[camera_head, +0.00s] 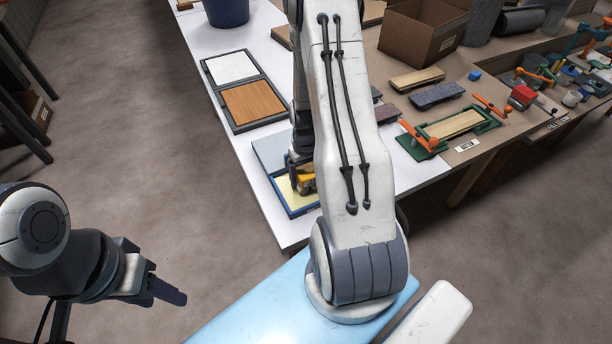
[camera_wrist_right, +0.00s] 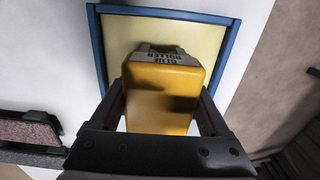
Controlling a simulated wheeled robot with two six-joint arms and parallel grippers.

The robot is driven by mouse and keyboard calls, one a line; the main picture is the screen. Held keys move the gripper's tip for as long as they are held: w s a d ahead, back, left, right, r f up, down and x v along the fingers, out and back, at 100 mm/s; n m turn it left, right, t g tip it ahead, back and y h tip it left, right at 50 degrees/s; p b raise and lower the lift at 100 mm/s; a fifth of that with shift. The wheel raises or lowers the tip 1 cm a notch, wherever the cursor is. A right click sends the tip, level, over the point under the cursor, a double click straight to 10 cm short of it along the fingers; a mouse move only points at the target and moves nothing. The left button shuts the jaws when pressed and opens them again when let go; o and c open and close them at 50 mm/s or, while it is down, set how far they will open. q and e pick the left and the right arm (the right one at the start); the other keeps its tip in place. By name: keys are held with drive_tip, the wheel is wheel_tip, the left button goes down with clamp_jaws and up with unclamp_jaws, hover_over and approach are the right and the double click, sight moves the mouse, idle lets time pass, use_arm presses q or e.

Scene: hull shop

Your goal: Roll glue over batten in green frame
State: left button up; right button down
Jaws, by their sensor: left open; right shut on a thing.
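A pale wooden batten (camera_head: 453,124) lies in the green frame (camera_head: 436,151), with orange-handled clamps at its ends, on the brown bench at right. My right gripper (camera_wrist_right: 160,104) is shut on the yellow glue roller (camera_wrist_right: 161,88), whose label faces up in the wrist view. The roller also shows in the head view (camera_head: 306,182), partly behind my right arm. It is over the blue-rimmed tray (camera_head: 301,213) with a pale yellow inside. Whether it touches the tray's inside I cannot tell. My left gripper (camera_head: 168,291) is open and empty above the floor at lower left.
A dark double frame (camera_head: 238,127) with white and brown panels lies on the white table. Wooden and grey speckled blocks (camera_head: 436,95) lie behind the green frame. A cardboard box (camera_head: 424,30) stands at the back, and a red tool (camera_head: 522,96) lies to the right.

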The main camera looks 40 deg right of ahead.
sight(304, 168)
drive_tip(key=shift+r+p, duration=2.45)
drive_tip(key=shift+r, duration=0.75)
drive_tip(key=shift+f, duration=0.1)
drive_tip(key=shift+w+a, duration=0.15)
drive_tip(key=shift+a, duration=0.1)
drive_tip(key=shift+n, duration=0.6)
drive_tip(key=a, duration=0.2)
drive_tip(key=w+a, duration=0.1)
drive_tip(key=a, duration=0.2)
drive_tip(key=w+a, duration=0.1)
drive_tip(key=a, duration=0.1)
drive_tip(key=shift+w+a+r, duration=0.1)
drive_tip(key=shift+a+r, duration=0.1)
drive_tip(key=shift+r, duration=0.15)
drive_tip(key=a+n, duration=0.1)
drive_tip(key=a, duration=0.8)
drive_tip(key=shift+w+a+r, duration=0.15)
drive_tip(key=shift+r, duration=0.25)
drive_tip(key=shift+a, duration=0.1)
